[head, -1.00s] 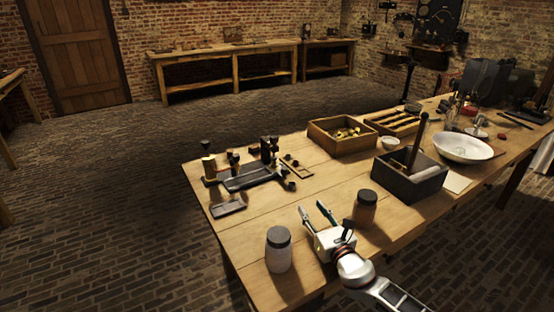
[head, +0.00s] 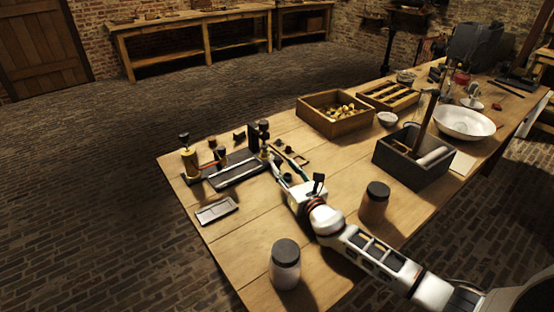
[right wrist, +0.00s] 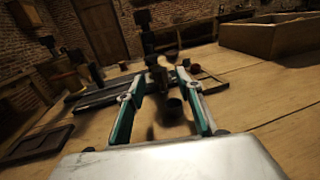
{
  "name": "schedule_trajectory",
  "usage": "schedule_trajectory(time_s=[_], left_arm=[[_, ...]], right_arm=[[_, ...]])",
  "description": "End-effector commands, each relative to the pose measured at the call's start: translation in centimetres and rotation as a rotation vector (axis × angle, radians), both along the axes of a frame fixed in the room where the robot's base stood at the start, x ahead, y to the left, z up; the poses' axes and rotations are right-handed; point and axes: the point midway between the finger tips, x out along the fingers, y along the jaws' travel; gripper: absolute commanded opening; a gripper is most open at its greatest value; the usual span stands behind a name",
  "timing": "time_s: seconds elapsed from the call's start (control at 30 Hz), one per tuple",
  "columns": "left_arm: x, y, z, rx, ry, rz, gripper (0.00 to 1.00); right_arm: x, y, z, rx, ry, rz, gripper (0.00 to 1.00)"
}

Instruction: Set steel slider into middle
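The apparatus has a long dark base (head: 235,171) on the near-left part of the bench, with a brass post (head: 190,163) at its left end and dark posts at its right. I cannot single out the steel slider for certain; a dark rounded piece (right wrist: 158,72) shows between my fingertips in the right wrist view and may be it. My right gripper (head: 287,165) is at the apparatus's right end, low over the bench. In the right wrist view its fingers (right wrist: 157,88) are apart, with no clear contact. My left gripper is out of view.
A small dark tray (head: 216,211) lies in front of the apparatus. A wooden box (head: 335,125) and a dark bin (head: 385,157) stand farther back.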

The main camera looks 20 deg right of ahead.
Motion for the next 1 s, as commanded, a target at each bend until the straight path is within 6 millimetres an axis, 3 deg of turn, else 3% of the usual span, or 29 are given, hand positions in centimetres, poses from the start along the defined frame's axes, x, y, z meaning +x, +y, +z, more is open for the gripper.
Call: schedule_trajectory(time_s=[0.3, 0.7, 0.87, 1.0], left_arm=[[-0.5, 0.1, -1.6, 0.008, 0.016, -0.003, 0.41], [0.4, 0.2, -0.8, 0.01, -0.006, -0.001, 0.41], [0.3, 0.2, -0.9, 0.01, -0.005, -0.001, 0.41], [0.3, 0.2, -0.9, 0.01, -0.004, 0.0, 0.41]], right_arm=[[4.4, 0.7, -0.2, 0.0, 0.0, 0.0, 0.36], [5.1, 0.8, 0.0, 0.0, 0.0, 0.001, 0.36], [5.1, 0.8, 0.0, 0.0, 0.0, 0.001, 0.0], [5.1, 0.9, 0.0, 0.001, 0.0, 0.001, 0.0]])
